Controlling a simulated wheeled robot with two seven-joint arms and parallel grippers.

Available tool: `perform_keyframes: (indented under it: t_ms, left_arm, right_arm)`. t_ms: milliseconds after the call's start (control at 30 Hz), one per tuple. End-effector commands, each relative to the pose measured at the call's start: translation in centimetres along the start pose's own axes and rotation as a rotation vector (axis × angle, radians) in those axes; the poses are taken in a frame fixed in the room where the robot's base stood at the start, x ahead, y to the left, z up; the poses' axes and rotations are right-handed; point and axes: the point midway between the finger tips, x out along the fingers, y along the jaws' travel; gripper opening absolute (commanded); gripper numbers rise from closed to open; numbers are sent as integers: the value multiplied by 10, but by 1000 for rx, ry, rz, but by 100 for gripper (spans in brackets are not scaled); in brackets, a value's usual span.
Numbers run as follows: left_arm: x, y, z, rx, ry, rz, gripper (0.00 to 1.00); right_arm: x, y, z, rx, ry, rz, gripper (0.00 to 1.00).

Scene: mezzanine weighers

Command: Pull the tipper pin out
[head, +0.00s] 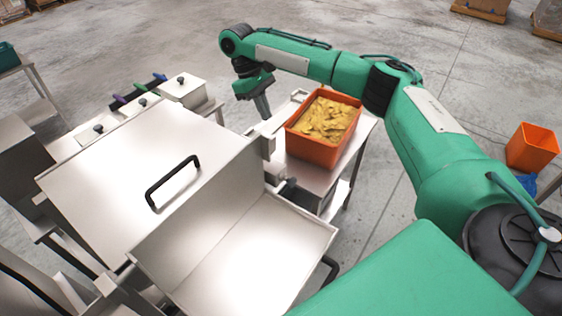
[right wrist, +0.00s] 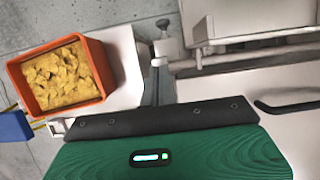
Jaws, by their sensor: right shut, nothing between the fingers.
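The tipper is a steel tray-like hopper (head: 245,255) with a black bar handle on the flat lid (head: 140,150) beside it. At its right edge, a small grey peg with a knob (right wrist: 162,27) stands by a bracket in the right wrist view; it may be the tipper pin, but I cannot be sure. My left gripper is out of view.
An orange crate of yellow pieces (head: 291,137) stands on a steel side table and also shows in the right wrist view (right wrist: 103,73). Lidded steel containers (head: 185,90) stand behind the lid. Another orange bin (head: 532,147) is at far right. Open concrete floor lies behind.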

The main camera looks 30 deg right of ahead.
Motion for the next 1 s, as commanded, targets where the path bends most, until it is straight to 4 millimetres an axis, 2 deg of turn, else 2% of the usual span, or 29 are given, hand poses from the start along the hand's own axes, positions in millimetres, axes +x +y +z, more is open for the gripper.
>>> perform_keyframes:
  t_ms: [100,267,400,600,667,833,1000]
  left_arm:
    - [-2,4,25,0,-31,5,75]
    - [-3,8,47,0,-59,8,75]
    - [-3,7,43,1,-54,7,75]
    - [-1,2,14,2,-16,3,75]
    - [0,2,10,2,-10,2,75]
    - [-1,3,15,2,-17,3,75]
    - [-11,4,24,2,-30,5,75]
  right_arm:
    - [0,0,0,0,0,0,0]
    - [1,0,0,0,0,0,0]
    - [7,0,0,-1,-1,-1,0]
    - [30,0,0,0,-2,-2,0]
    - [39,0,0,-1,-2,-3,0]
    - [64,0,0,-1,-2,-2,0]
    - [94,1,2,1,-3,-1,0]
